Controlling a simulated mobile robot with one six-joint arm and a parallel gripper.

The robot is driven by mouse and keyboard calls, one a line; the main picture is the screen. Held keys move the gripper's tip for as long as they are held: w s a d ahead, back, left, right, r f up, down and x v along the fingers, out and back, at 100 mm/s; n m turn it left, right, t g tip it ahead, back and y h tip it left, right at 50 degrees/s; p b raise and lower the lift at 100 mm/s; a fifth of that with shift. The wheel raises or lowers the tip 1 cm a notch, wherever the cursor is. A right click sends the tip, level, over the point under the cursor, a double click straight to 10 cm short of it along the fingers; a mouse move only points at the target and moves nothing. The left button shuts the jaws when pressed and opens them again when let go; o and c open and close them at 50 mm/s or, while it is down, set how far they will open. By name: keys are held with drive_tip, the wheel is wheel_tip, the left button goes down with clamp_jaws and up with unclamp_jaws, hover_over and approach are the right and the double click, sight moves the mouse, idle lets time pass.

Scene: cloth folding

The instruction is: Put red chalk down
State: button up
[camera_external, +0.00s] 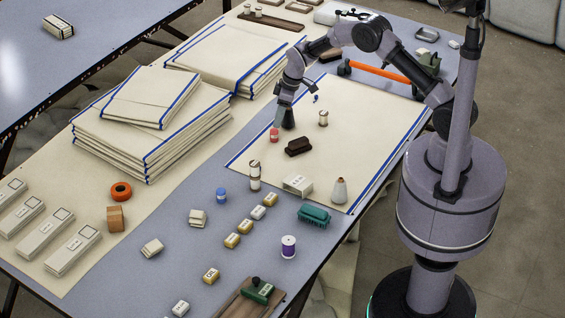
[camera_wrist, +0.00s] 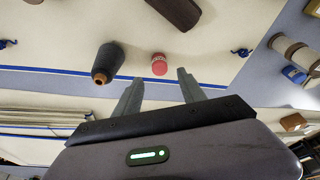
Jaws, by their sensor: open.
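The red chalk (camera_external: 274,135) is a small red cylinder on the cream cloth (camera_external: 370,140), near its left blue-striped edge. In the wrist view the red chalk (camera_wrist: 159,64) lies beyond my fingertips, between their lines and apart from both. My gripper (camera_external: 283,106) is low over the cloth, just behind the chalk. In the wrist view my gripper (camera_wrist: 160,82) has its two fingers spread with nothing between them. A dark thread cone (camera_wrist: 110,62) is left of the chalk there. The exact height of my fingertips is hard to tell.
A dark block (camera_external: 298,146) lies near the chalk, and a thread spool (camera_external: 323,118) stands to the right. Folded cloth stacks (camera_external: 150,130) rise at the left. A white box (camera_external: 297,184) and a pale cone (camera_external: 339,190) stand at the front. The cloth's right part is clear.

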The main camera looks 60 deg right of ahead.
drive_tip(key=s+a+r+m+p, duration=0.1)
drive_tip(key=s+r, duration=0.3)
drive_tip(key=r, duration=0.6)
drive_tip(key=s+a+r+m, duration=0.15)
drive_tip(key=s+r, duration=0.25)
drive_tip(key=r, duration=0.6)
drive_tip(key=s+a+r+m+t, duration=0.2)
drive_tip(key=s+a+r+m, duration=0.1)
drive_tip(key=s+r, duration=0.9)
drive_tip(key=s+a+f+m, duration=0.1)
drive_tip(key=s, duration=0.9)
drive_tip(key=s+a+f+m, duration=0.1)
drive_tip(key=s+m, duration=0.1)
drive_tip(key=s, duration=0.7)
drive_tip(key=shift+s+a+f+t+y, duration=0.3)
drive_tip(key=shift+s+a+t+y, duration=0.05)
drive_tip(key=shift+a+t+y, duration=0.05)
